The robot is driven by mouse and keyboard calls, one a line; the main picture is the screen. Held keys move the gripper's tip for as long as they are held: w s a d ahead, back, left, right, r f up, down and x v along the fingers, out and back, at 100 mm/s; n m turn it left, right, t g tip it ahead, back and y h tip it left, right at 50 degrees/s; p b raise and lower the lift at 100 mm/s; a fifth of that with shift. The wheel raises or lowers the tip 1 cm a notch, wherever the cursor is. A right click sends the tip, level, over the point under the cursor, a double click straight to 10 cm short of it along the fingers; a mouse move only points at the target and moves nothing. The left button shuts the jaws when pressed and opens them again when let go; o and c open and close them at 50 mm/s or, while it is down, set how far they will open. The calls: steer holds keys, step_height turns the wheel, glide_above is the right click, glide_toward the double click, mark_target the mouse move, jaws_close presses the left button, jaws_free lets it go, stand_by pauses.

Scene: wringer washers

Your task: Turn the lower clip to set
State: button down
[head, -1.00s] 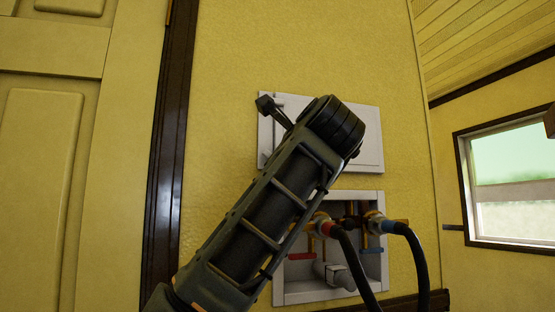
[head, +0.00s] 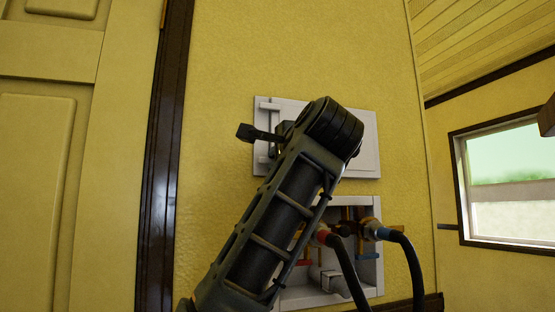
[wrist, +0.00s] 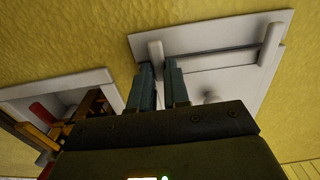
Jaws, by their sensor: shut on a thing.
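The lower clip (wrist: 155,50) is a short pale bar on the white wall panel (wrist: 205,38). In the wrist view its far end shows between and beyond my fingertips; the rest is hidden by the fingers. My gripper (wrist: 160,66) is shut on this clip, one finger on each side. The bar looks roughly parallel to the upper clip (wrist: 270,45), which is apart from my gripper. In the head view the panel (head: 365,150) and upper clip (head: 269,104) show, while my arm hides my fingertips.
Below the panel is a recessed white valve box (head: 377,270) with pipes, a red-collared hose (head: 345,265) and a blue-collared hose (head: 412,262). A window (head: 505,185) is at the right and a panelled door (head: 45,180) at the left. Yellow wall surrounds the panel.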

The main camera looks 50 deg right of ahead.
stand_by(0.4)
steer(key=c, duration=1.1)
jaws_free()
steer(key=shift+a, duration=0.1)
steer(key=b+v, duration=0.1)
steer(key=v, duration=0.6)
steer(key=shift+s+a, duration=0.2)
steer(key=shift+s, duration=0.1)
